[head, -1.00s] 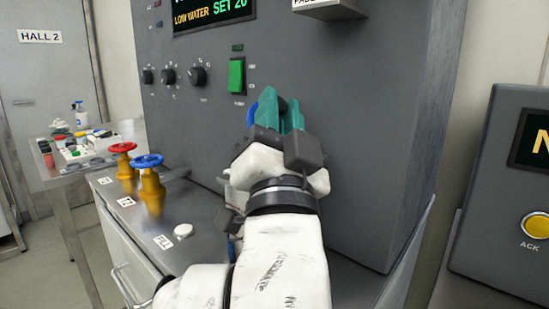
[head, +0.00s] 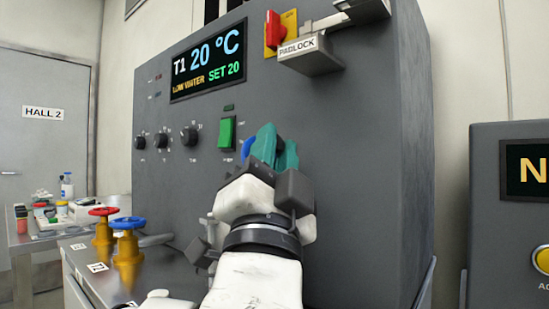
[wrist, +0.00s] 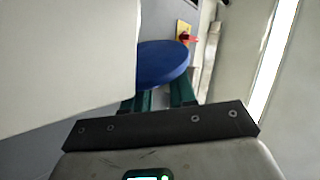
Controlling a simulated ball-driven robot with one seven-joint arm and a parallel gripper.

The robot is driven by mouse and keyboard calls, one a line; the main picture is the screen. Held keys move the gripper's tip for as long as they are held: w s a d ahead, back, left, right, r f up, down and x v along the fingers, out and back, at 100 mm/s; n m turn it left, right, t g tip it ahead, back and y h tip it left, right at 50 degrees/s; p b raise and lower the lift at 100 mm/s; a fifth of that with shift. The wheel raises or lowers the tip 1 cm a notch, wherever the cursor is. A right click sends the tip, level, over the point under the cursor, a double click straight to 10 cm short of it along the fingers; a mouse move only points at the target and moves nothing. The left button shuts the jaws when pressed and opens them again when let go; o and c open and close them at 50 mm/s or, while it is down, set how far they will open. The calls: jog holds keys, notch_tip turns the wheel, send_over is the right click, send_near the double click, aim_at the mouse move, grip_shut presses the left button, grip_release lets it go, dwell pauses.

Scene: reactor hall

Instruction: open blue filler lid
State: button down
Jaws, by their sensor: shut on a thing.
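The blue filler lid (wrist: 162,64) is a round blue disc in the wrist view, just beyond my gripper's teal fingertips. In the head view only a blue sliver of the lid (head: 248,147) shows, left of the fingers. My gripper (head: 275,147) is shut on the lid, in front of the grey panel and to the right of the green switch. In the wrist view my gripper (wrist: 162,94) has its two fingers reaching to the lid's near edge. The fingers hide the exact contact, and the filler neck is not visible.
A green rocker switch (head: 227,133) and black knobs (head: 189,136) are on the panel (head: 365,150). The padlock bracket (head: 311,56) and a red handle (head: 273,31) are above. Red (head: 103,212) and blue (head: 128,223) valve wheels stand at lower left.

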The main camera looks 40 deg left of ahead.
jog(key=c, duration=0.9)
grip_release()
jog(key=v, duration=1.1)
jog(key=shift+w, duration=0.15)
